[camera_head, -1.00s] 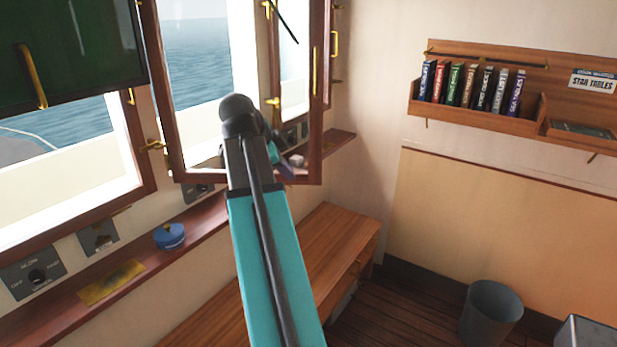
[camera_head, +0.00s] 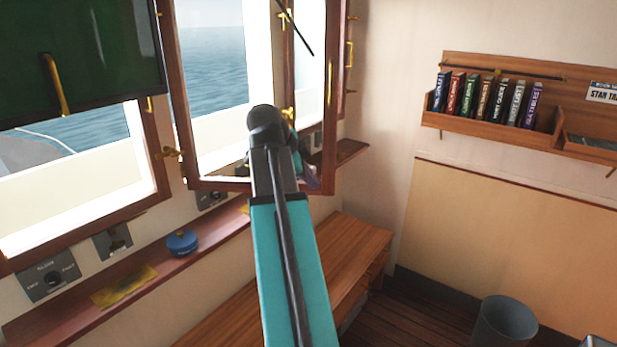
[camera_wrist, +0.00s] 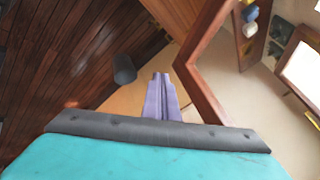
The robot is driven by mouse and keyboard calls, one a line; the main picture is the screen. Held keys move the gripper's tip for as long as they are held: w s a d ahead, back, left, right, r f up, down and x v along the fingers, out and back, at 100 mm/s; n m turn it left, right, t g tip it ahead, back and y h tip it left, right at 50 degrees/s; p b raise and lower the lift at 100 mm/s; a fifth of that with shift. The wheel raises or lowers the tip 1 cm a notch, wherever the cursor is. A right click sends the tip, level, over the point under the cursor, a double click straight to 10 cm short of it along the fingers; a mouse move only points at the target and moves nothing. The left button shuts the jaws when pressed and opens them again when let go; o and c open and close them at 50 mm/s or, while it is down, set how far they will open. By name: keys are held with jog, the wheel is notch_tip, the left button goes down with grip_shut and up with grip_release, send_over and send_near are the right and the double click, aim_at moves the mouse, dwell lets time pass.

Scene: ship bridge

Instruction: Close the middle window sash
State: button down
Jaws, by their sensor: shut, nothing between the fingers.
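The middle window sash (camera_head: 331,120) is a brown wooden frame with glass. It stands open, swung into the room from the window wall. In the head view my arm crosses in front of its lower part and hides some of its bottom rail. My gripper (camera_wrist: 161,77) has purple fingers, shut and empty, in the wrist view. The sash's wooden frame (camera_wrist: 200,88) is just to the right of the fingertips there. I cannot tell whether they touch. In the head view the gripper is mostly hidden behind my arm.
A sill ledge (camera_head: 70,309) holds a blue tin (camera_head: 182,243) and a yellow cloth (camera_head: 124,287). A wooden counter (camera_head: 345,245) lies below. A bookshelf (camera_head: 490,117) hangs on the right wall. A grey bin (camera_head: 504,322) stands on the floor. A dark green panel (camera_head: 95,60) is at upper left.

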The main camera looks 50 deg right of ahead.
jog(key=p, duration=0.1)
send_near(329, 195)
jog(key=s+a+f, duration=0.2)
jog(key=s, duration=0.1)
jog(key=d, duration=0.1)
jog(key=w+d+f+p, duration=0.1)
jog(key=shift+w+d+p, duration=0.25)
jog(key=shift+d+p, duration=0.05)
jog(key=shift+d, duration=0.1)
jog(key=shift+w+d+f+p, duration=0.1)
jog(key=shift+w+d+p, duration=0.15)
jog(key=shift+d, duration=0.2)
jog(key=shift+w+d+p, duration=0.1)
jog(key=shift+w+d, duration=0.2)
jog(key=shift+d, duration=0.1)
